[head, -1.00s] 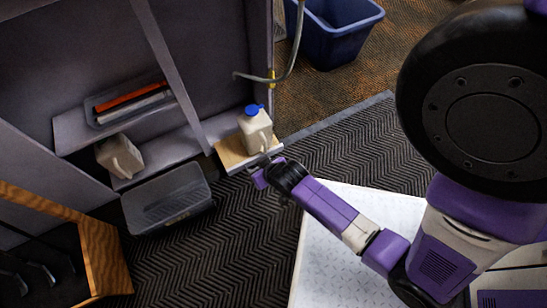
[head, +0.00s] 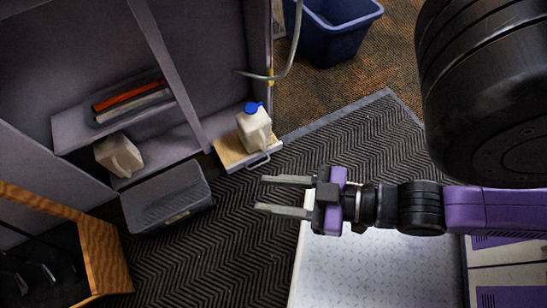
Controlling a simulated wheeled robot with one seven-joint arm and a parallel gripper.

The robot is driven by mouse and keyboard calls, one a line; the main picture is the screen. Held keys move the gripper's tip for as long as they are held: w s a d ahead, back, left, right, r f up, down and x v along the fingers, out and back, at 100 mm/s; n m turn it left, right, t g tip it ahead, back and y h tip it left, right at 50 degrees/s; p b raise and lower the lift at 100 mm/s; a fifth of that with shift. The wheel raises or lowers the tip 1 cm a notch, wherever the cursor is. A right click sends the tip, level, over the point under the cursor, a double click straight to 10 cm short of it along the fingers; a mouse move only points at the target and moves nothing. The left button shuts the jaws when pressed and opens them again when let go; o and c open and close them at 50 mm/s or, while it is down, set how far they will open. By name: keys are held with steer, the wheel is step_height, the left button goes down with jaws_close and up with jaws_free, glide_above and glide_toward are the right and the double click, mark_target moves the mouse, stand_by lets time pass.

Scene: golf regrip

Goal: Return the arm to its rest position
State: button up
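My gripper (head: 270,195) is in the middle of the head view with its two fingers apart and nothing between them. It points left, above the dark ribbed mat. My purple and black arm reaches in from the right.
A dark lidded case (head: 167,197) sits on the mat (head: 235,250). A beige jug (head: 118,155) and a tray with an orange item (head: 128,95) are in the cabinet. A wooden stand (head: 104,258) is lower left. A blue bin (head: 340,30) and a hanging hose (head: 294,45) are at the top.

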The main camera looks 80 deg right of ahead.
step_height(320, 180, up, 24)
steer(key=p, duration=2.4)
steer(key=shift+r, duration=0.2)
steer(key=shift+c, duration=0.5)
